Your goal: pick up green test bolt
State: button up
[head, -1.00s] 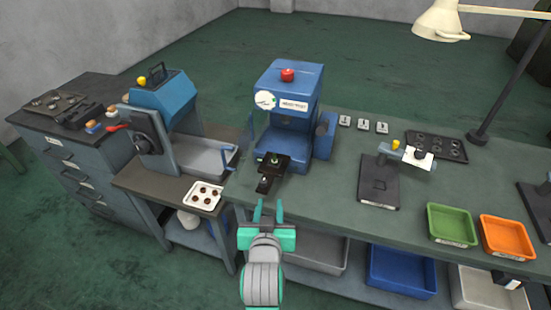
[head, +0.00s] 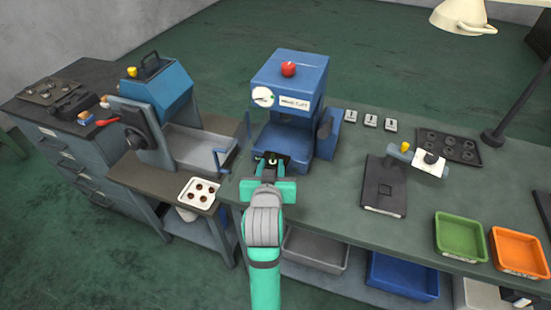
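The green test bolt (head: 272,158) is a small green-topped piece on the black fixture at the foot of the blue testing machine (head: 288,93). My gripper (head: 270,166) is right at the fixture, directly in front of the bolt in the picture. Its two teal fingers look apart, one on each side of the bolt's line. Whether they touch the bolt cannot be made out. My gripper and wrist hide most of the fixture and the bolt's lower part.
A white tray (head: 198,193) with dark pieces lies left. A black plate stand (head: 384,183), a green bin (head: 460,236) and an orange bin (head: 518,252) stand right. Bench surface between is clear.

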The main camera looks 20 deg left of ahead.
aim_at(273, 157)
jog(key=shift+w+a+f, duration=0.4)
jog(key=shift+w+a, duration=0.05)
jog(key=shift+w, duration=0.2)
jog(key=shift+d+x, duration=0.1)
jog(key=shift+x, duration=1.15)
jog(key=shift+d+x, duration=0.15)
jog(key=shift+x, duration=1.1)
jog(key=shift+w+r, duration=0.1)
grip_shut()
